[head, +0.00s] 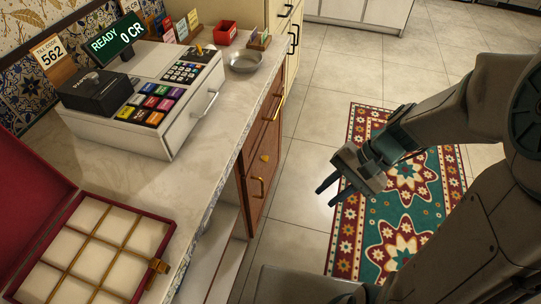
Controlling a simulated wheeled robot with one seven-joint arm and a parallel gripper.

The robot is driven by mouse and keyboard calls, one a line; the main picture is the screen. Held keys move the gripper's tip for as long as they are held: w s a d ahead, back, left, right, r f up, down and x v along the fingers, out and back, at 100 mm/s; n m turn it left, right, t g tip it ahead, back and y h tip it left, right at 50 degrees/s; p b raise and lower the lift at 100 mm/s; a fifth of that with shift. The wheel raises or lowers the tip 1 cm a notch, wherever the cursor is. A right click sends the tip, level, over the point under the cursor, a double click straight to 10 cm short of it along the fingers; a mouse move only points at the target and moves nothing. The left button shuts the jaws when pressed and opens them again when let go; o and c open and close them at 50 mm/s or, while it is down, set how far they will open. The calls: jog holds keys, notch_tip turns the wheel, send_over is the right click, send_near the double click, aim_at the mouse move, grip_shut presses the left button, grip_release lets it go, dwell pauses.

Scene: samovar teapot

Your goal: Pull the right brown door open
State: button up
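Brown cabinet fronts (268,140) with brass handles are set under the counter. A far brass handle (277,108) and a nearer brass handle (258,187) show, with a small brass piece (265,157) between them. The fronts look closed and are seen at a steep angle, so I cannot clearly tell where one door ends and another begins. My gripper (325,197) is to the right of the fronts, over the floor and the rug's left edge. Its two fingers point down-left with a gap between them. It is open, empty and apart from the handles.
The counter (224,100) holds a cash register (150,105), a metal bowl (246,61), a red box (225,32) and an open compartment case (95,250). Cream cabinets (280,15) stand beyond. A patterned rug (345,235) lies on clear tiled floor.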

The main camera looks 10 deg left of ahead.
jog(key=w+a+f+m+y+b, duration=0.3)
jog(key=f+y+b, duration=0.15)
jog(key=f, duration=0.45)
jog(key=w+a+f+m+y+b, duration=0.3)
jog(key=f+m+b, duration=0.15)
jog(key=f, duration=0.35)
jog(key=m+t+y+b, duration=0.4)
jog(key=m+t+b, duration=0.4)
jog(key=m+b, duration=0.1)
send_near(263, 196)
notch_tip(263, 196, up, 5)
jog(key=d, duration=0.3)
jog(key=shift+h, duration=0.25)
jog(key=b+x, duration=0.1)
jog(key=x, duration=0.5)
jog(key=b+x, duration=0.2)
jog(key=x, duration=0.5)
jog(key=shift+s+a+f, duration=0.1)
jog(key=shift+s+a, duration=0.1)
grip_shut()
